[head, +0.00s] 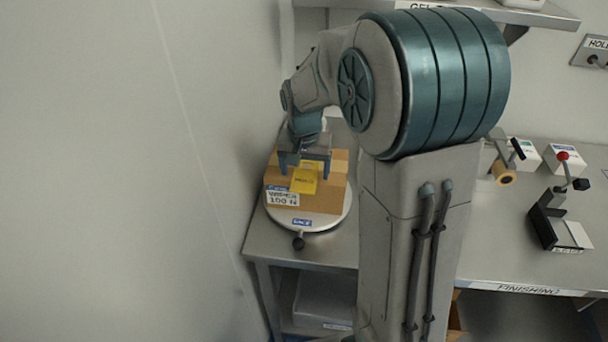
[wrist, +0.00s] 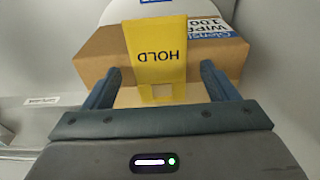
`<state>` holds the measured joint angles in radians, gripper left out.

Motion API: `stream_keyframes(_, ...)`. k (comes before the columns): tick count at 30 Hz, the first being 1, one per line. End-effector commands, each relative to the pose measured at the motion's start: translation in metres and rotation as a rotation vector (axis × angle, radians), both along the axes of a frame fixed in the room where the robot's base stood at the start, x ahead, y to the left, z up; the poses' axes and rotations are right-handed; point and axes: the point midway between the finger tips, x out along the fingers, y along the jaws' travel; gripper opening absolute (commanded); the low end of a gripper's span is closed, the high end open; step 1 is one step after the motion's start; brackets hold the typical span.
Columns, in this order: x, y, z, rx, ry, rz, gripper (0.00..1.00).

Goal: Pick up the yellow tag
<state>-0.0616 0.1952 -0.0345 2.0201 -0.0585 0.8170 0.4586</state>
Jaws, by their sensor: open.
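The yellow tag (head: 304,178) lies against the cardboard box (head: 322,200) on a round turntable (head: 331,221). In the wrist view the yellow tag (wrist: 158,50) reads HOLD upside down and drapes over the box edge, its lower end toward my gripper. My gripper (head: 306,170) is open just above the box. In the wrist view its two blue-grey fingers (wrist: 158,76) stand on either side of the tag's lower end, with clear gaps on both sides and nothing between them in contact. The box is labelled for wipers. My arm hides part of the bench behind.
The turntable stands on a metal bench (head: 262,240) close to the left wall. At right on the bench are a black lever device (head: 545,222), a tape roll (head: 503,173) and small white boxes (head: 565,158). A shelf (head: 540,15) hangs above.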

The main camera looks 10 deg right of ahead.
Motion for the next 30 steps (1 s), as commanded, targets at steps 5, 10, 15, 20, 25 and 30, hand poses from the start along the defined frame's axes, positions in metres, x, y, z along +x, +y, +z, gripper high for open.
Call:
stream_keyframes(5,0.0001,-0.0001,-0.0004,0.0,0.0,0.0,0.8)
stream_keyframes(10,0.0001,-0.0001,-0.0008,0.0,0.0,0.0,0.8)
stream_keyframes(15,0.0,0.0,-0.0014,0.0,0.0,0.0,0.63)
stream_keyframes(20,0.0,0.0,-0.0014,0.0,0.0,0.0,0.32)
stream_keyframes(25,-0.0001,0.0001,-0.0013,0.0,0.0,0.0,0.32)
stream_keyframes(30,-0.0001,0.0001,0.0011,0.0,0.0,0.0,0.32)
